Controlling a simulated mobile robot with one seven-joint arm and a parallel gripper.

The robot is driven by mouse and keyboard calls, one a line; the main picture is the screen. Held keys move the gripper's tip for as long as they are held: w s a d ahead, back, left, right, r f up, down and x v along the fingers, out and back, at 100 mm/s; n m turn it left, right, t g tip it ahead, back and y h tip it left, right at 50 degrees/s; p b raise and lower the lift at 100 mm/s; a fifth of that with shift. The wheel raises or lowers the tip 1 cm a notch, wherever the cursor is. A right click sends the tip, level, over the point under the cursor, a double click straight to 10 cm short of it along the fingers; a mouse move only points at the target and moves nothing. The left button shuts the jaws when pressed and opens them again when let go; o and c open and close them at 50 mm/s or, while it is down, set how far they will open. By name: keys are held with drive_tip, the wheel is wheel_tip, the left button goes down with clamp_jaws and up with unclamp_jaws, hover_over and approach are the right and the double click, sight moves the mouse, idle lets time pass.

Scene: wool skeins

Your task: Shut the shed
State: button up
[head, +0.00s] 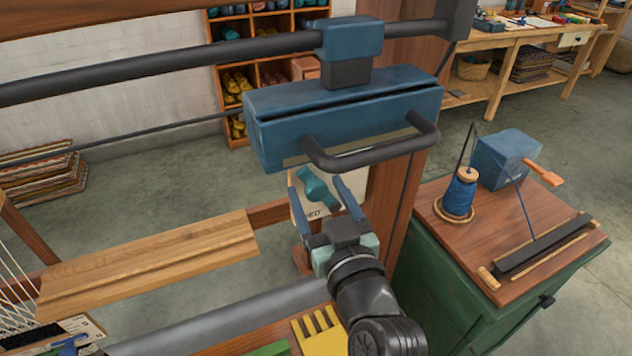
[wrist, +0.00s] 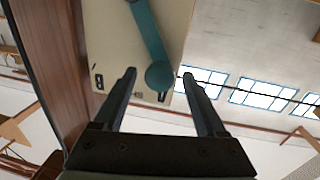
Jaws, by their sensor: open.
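A teal lever (head: 314,186) with a rounded knob is mounted on a cream panel (head: 298,208) on the loom's wooden post. Part of a dark label, reading "ED", shows on the panel in the head view. In the wrist view the lever (wrist: 150,35) slants down to its knob, which appears between my fingertips. My gripper (wrist: 158,74) is open and empty, its fingers pointing at the panel. Whether the fingers touch the knob cannot be told. White warp threads (head: 12,285) show at the far left; the shed itself is mostly out of view.
A blue beam with a dark handle (head: 375,148) hangs just above my gripper. A wooden beam (head: 150,265) lies to the left. At right a green cabinet (head: 430,275) carries a blue yarn cone (head: 460,195) and a blue block (head: 505,157). Open floor lies behind.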

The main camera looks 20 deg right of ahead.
drive_tip(key=shift+w, duration=0.75)
drive_tip(key=shift+d, duration=0.1)
clamp_jaws()
drive_tip(key=shift+f, duration=0.1)
idle(0.7)
